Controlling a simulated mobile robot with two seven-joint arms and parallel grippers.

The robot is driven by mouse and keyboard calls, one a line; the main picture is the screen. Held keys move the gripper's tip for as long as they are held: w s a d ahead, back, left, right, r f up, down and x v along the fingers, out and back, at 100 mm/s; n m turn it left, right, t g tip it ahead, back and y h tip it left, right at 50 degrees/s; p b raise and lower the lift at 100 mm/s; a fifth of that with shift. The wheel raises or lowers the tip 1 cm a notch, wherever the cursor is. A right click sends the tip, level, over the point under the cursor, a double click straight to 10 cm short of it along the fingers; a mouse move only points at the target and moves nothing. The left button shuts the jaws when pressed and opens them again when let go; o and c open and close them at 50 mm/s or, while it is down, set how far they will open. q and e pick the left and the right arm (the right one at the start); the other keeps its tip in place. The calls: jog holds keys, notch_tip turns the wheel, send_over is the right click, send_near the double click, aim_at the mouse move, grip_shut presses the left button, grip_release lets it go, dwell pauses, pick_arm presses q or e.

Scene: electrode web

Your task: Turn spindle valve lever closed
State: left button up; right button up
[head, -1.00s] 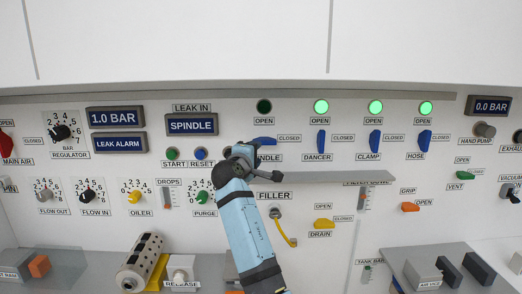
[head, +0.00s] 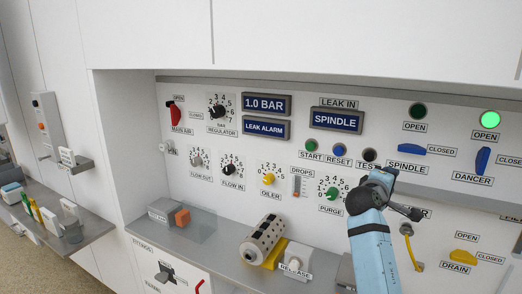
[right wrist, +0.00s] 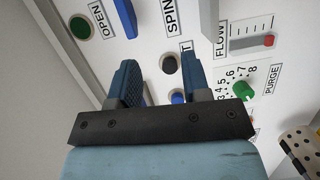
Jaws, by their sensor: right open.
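The blue spindle valve lever (head: 412,149) lies about horizontal above the SPINDLE label, with its arm toward the CLOSED label. The round lamp above it (head: 418,111) is dark. In the right wrist view the lever (right wrist: 125,17) shows at the top, ahead of the fingers and apart from them. My right gripper (head: 384,184) is in front of the panel, below and left of the lever. In the right wrist view its two fingers (right wrist: 158,84) are spread with nothing between them; the dark TEST button (right wrist: 169,64) appears beyond the gap. My left gripper is not in view.
The blue DANCER lever (head: 482,160) stands upright to the right, under a lit green lamp (head: 490,119). The SPINDLE display (head: 336,119) and purge knob (head: 333,194) are nearby. A perforated cylinder (head: 264,239) lies on the shelf below.

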jog(key=s+a+f+y, duration=0.3)
jog(key=s+f, duration=0.3)
jog(key=f, duration=0.5)
jog(key=s+a+f+t+y, duration=0.1)
jog(key=s+a+f+y, duration=0.35)
jog(key=f, duration=0.55)
jog(key=s+a+f+y, duration=0.3)
jog(key=s+f, duration=0.3)
jog(key=f, duration=0.5)
jog(key=s+a+f+m+g+y, duration=0.1)
jog(key=s+a+f+m+y, duration=0.3)
jog(key=s, duration=0.8)
jog(key=s+a+f+m+g+y, duration=0.15)
jog(key=s+a+f, duration=0.4)
jog(key=s, duration=0.65)
notch_tip(320, 180, up, 11)
jog(key=d+p, duration=0.1)
jog(key=p, duration=1.1)
jog(key=shift+w+d+r+n+t+p, duration=0.15)
jog(key=shift+w+d+n+t+p, duration=0.2)
jog(key=shift+w+n, duration=0.1)
